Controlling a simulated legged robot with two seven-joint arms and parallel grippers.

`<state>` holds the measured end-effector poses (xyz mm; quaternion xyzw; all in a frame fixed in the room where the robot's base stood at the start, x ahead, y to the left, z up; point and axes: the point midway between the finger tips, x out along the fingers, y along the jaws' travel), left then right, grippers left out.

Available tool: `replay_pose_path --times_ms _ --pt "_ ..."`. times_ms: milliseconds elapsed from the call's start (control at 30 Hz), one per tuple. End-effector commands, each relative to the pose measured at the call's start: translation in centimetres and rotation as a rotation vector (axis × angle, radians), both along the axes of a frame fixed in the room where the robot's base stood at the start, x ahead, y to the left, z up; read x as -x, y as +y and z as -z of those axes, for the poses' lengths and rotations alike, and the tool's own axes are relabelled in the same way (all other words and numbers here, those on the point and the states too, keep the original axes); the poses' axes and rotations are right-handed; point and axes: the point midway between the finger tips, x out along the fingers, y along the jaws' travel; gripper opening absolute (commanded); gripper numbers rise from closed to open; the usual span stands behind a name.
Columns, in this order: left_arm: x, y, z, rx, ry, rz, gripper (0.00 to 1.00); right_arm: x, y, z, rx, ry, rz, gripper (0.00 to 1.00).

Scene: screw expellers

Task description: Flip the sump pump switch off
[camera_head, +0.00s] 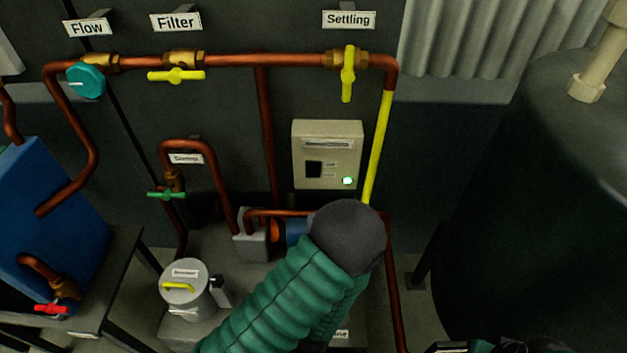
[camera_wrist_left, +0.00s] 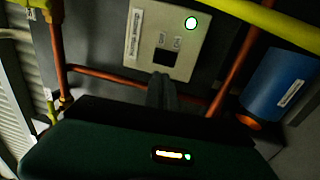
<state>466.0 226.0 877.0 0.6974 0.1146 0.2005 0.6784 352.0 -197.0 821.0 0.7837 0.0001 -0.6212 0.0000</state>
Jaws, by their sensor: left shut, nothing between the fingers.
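The beige switch box (camera_head: 327,155) is on the dark wall, left of a yellow pipe. It has a dark square switch (camera_head: 314,169) and a lit green-white lamp (camera_head: 348,181). In the left wrist view the box (camera_wrist_left: 137,50), switch (camera_wrist_left: 163,57) and lamp (camera_wrist_left: 191,22) show at the top. My left gripper (camera_wrist_left: 160,80) is shut and empty, its fingertips appearing just below the switch; I cannot tell whether they touch. In the head view my green left arm's dark rounded end hides the fingers. Only a dark and green part, apparently my right arm, shows at the bottom right.
Copper pipes carry a yellow filter valve (camera_head: 176,76), a yellow settling valve (camera_head: 348,73) and a teal flow knob (camera_head: 86,79). A blue cylinder (camera_wrist_left: 278,83) lies near the gripper. A grey canister (camera_head: 185,288) stands lower left. A large dark tank (camera_head: 540,190) fills the right.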

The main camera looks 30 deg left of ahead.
Motion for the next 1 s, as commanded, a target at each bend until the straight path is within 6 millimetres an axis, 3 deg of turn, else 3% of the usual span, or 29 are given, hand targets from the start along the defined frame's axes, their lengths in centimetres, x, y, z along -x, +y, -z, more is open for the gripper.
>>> replay_pose_path --times_ms 167,367,400,500,667,767,833,1000 --pt "-0.2 0.1 0.0 0.000 0.000 -0.001 0.00 0.0 0.0 0.1 0.000 0.000 0.000 0.36" --pt "-2.5 1.2 -0.1 0.002 -0.003 -0.002 0.00 0.0 0.0 1.5 0.000 0.000 0.000 0.36" --pt "-2.8 1.3 0.6 0.004 -0.005 -0.002 0.00 0.0 0.0 3.1 0.000 -0.001 0.000 0.36" --pt "-3.7 1.7 0.7 0.006 -0.007 -0.003 0.00 0.0 0.0 5.6 0.000 0.001 0.000 0.36" --pt "-4.9 2.4 0.3 0.004 -0.006 -0.001 0.00 0.0 0.0 9.0 0.000 0.001 0.000 0.36" --pt "-7.0 3.5 -0.1 0.003 -0.007 -0.003 0.00 0.0 0.0 10.7 0.000 0.000 0.000 0.36" --pt "-8.4 4.1 -1.2 0.000 0.002 -0.003 0.00 0.0 0.0 9.4 0.000 0.001 0.000 0.36" --pt "-11.1 5.4 -1.5 -0.002 0.002 0.000 0.00 0.0 0.0 9.4 0.000 -0.001 0.000 0.36"
